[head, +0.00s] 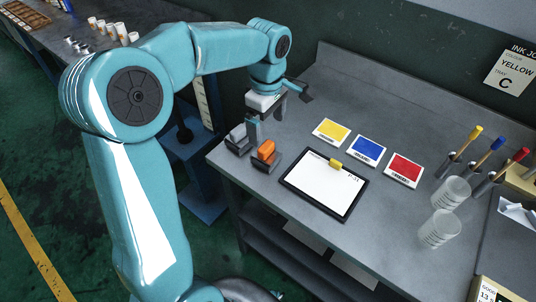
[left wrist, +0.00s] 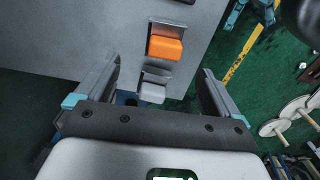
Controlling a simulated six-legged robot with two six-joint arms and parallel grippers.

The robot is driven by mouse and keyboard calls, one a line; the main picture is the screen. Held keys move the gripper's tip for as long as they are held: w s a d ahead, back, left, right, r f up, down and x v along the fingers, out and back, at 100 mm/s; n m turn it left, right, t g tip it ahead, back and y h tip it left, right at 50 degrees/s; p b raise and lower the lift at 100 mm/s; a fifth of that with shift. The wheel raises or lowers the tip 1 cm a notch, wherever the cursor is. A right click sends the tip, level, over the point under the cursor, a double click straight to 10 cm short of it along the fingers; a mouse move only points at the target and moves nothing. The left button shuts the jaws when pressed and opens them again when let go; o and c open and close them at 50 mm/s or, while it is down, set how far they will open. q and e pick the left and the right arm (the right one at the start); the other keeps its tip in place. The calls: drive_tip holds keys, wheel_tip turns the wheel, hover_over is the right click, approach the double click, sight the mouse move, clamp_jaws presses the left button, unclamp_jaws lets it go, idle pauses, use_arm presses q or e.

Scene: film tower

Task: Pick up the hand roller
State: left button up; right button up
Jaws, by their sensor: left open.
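My left gripper (head: 280,118) hangs over the left end of the grey bench, open and empty, its fingers spread apart. Just below it near the bench edge are an orange-topped block (head: 266,150) and a pale grey-topped block (head: 240,134), each on a dark grey base. In the left wrist view the orange block (left wrist: 166,46) lies ahead of the fingers, and the grey block (left wrist: 153,90) is nearer, between them. I cannot tell for certain which thing is the hand roller. My right gripper is not in view.
A clipboard (head: 322,188) with white paper lies right of the blocks. Behind it are yellow (head: 331,130), blue (head: 368,149) and red (head: 404,168) cards. Clear cups (head: 440,228) and coloured-handled tools (head: 466,140) stand at the right. The bench's back left is clear.

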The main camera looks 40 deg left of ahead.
sight(266, 146)
use_arm(q)
wheel_tip(266, 146, down, 5)
drive_tip(key=shift+s+f, duration=0.1)
drive_tip(key=shift+s, duration=0.05)
drive_tip(key=shift+s+f, duration=0.1)
drive_tip(key=shift+f, duration=0.1)
drive_tip(key=f, duration=0.4)
drive_tip(key=shift+s+d+f, duration=0.15)
drive_tip(key=shift+s+f, duration=0.05)
drive_tip(key=shift+f, duration=0.4)
drive_tip(key=shift+w+f, duration=0.1)
drive_tip(key=shift+f, duration=0.05)
drive_tip(key=c, duration=1.1)
wheel_tip(266, 146, up, 20)
drive_tip(key=shift+r+p, duration=0.1)
drive_tip(key=shift+p, duration=0.75)
